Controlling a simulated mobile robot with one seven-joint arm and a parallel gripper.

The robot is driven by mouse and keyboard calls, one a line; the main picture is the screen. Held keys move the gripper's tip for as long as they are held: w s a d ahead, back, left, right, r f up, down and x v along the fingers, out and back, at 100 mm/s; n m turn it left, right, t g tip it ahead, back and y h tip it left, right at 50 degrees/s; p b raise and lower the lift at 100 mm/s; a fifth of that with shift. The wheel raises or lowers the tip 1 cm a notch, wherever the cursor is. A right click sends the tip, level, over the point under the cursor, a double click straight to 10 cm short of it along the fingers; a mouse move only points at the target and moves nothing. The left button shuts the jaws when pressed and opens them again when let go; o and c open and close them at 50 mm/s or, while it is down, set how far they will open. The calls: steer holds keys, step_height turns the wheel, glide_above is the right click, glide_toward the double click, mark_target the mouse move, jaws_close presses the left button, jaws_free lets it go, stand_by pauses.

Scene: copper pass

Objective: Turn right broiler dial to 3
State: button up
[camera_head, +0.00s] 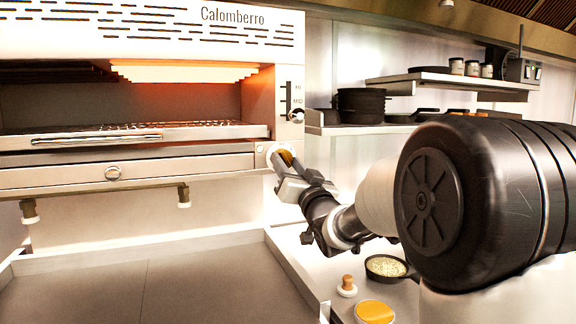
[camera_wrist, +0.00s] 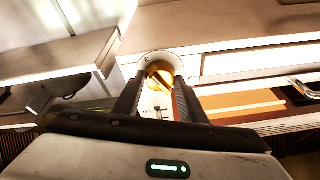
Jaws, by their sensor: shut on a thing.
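The right broiler dial (camera_head: 270,152) is at the lower right corner of the broiler front (camera_head: 190,170). In the wrist view the dial (camera_wrist: 158,62) shows a white ring with a "3" at its upper left and a gold knob in the middle. My gripper (camera_wrist: 158,84) has one finger on each side of the gold knob and is shut on it. In the head view my gripper (camera_head: 286,160) reaches the dial from the lower right and hides part of it. The knob's exact pointer setting cannot be read.
The broiler's heater (camera_head: 185,72) glows above a grill rack (camera_head: 150,130). Black pans (camera_head: 360,105) stand on a shelf at right.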

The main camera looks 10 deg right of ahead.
steer(key=o, duration=1.1)
steer(key=shift+a, duration=0.1)
steer(key=shift+c, duration=0.2)
steer(key=v, duration=1.7)
steer(key=shift+s+b, duration=0.15)
steer(key=shift+b, duration=0.15)
